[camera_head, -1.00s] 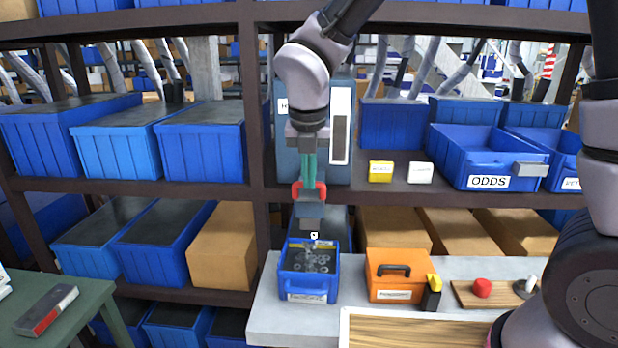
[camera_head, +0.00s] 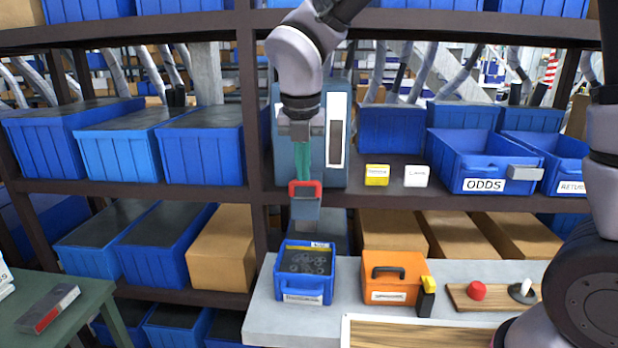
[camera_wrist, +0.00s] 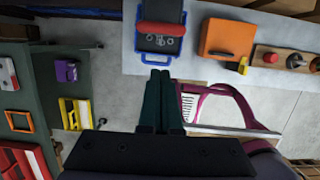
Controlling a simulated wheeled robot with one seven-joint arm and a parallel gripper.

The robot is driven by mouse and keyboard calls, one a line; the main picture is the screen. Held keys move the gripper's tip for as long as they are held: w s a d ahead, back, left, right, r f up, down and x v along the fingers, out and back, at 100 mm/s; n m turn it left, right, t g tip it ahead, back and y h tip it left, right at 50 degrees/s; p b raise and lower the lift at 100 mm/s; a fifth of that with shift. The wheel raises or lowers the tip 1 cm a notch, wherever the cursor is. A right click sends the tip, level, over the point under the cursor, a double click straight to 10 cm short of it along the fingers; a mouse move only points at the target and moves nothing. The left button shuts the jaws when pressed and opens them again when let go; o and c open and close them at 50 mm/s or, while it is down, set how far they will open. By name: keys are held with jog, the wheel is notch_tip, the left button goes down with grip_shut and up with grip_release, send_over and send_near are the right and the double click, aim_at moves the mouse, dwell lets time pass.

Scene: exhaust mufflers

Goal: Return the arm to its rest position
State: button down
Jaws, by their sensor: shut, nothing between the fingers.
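My gripper (camera_head: 303,178) hangs pointing down in front of the shelf rack, above the worktop. Its teal fingers (camera_wrist: 163,78) are together in the wrist view, with no gap seen. A blue-grey item with a red handle (camera_head: 305,190) shows right at the fingertips in the head view. The red handle (camera_wrist: 174,28) also shows beyond the fingertips in the wrist view, in front of the bin. I cannot tell whether the fingers touch it. My arm reaches up out of the head view.
A small blue bin of washers (camera_head: 305,297) stands on the grey worktop (camera_head: 265,320) below my gripper. Right of it are an orange case (camera_head: 392,268) and a wooden board with a red knob (camera_head: 477,291). An open blue ODDS bin (camera_head: 487,183) is on the shelf. A green table (camera_head: 85,315) is at left.

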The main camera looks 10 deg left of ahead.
jog(key=v, duration=0.7)
jog(key=w+d+r+m, duration=0.3)
jog(key=d+r+m, duration=0.1)
jog(key=d+m, duration=0.6)
jog(key=s+d+r+m+t+y, duration=0.1)
jog(key=s+d+m+t, duration=0.1)
jog(key=d+m, duration=0.9)
jog(key=s+d+r+m+t, duration=0.2)
jog(key=d+m, duration=1)
jog(key=m, duration=0.7)
jog(key=shift+s+d+r+m+t+y, duration=0.3)
jog(key=shift+s+m+y, duration=0.1)
jog(key=shift+s, duration=0.1)
